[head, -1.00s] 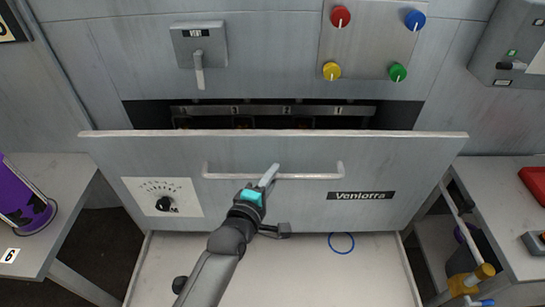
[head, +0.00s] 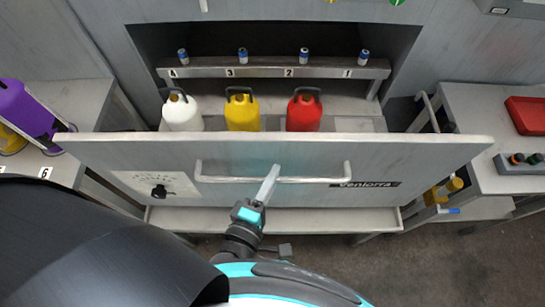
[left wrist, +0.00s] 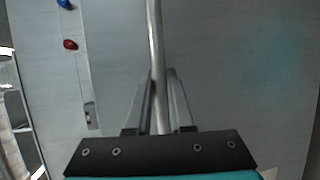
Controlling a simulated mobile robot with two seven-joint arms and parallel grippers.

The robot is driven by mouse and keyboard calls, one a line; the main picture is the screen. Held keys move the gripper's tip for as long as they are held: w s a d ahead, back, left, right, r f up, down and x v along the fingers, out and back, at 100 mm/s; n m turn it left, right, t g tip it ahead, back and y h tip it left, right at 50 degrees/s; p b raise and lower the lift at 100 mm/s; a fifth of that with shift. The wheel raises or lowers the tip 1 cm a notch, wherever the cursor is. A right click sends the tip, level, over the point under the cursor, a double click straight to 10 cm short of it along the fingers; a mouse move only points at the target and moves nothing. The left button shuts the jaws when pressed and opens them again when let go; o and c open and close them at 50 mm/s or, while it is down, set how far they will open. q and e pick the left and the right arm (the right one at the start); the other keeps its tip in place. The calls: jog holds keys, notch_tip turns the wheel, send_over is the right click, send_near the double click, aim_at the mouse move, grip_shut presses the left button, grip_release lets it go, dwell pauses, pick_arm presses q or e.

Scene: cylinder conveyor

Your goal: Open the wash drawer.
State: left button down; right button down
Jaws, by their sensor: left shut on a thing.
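The wash drawer (head: 120,150) is pulled out from the grey machine, with a wide front panel and a bar handle (head: 318,180). My left gripper (head: 268,183) is shut on the handle near its middle. In the left wrist view the handle bar (left wrist: 156,60) runs between the two fingers (left wrist: 158,105). Inside the drawer opening stand a white jug (head: 182,115), a yellow jug (head: 242,114) and a red jug (head: 303,114). My right gripper is not in view.
A numbered rack (head: 265,70) with several small blue-capped vials sits behind the jugs. A left table (head: 60,165) holds a purple cylinder (head: 25,105). A right table (head: 470,115) holds a red tray (head: 526,116). Floor shows at the lower right.

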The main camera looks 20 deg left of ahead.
pick_arm(q)
jog(key=shift+s+d, duration=0.2)
jog(key=shift+s, duration=0.5)
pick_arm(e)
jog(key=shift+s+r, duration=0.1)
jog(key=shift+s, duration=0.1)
pick_arm(q)
jog(key=c, duration=0.8)
grip_release()
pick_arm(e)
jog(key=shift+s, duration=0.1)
